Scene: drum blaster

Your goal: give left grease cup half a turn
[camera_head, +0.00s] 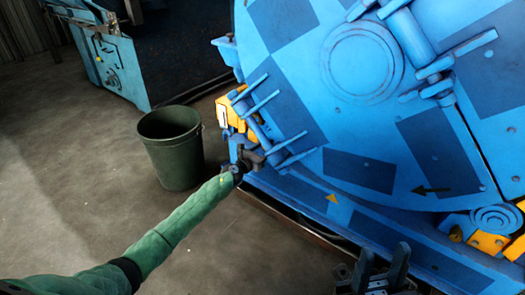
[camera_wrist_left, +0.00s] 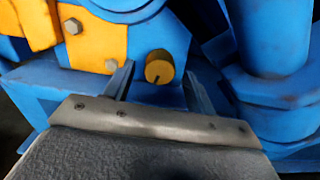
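The left grease cup (camera_wrist_left: 159,67) is a round yellow-orange knob with a dark mark low on its face, set on a blue block. In the left wrist view it appears between the two fingers of my left gripper (camera_wrist_left: 159,80), with a gap on each side, so that gripper is open. How deep the cup sits between the fingers I cannot tell. In the head view my left gripper (camera_head: 246,160) is at the lower left edge of the blue machine (camera_head: 290,185), and the cup is hidden there. My right gripper (camera_head: 382,270) is at the bottom, fingers apart, empty.
A dark green bin (camera_head: 172,150) stands on the floor left of the machine, close to my left arm. Yellow bolted plates (camera_wrist_left: 95,42) and a thick blue cylinder (camera_wrist_left: 275,40) flank the cup. Handle bars (camera_head: 265,100) stick out above my left gripper.

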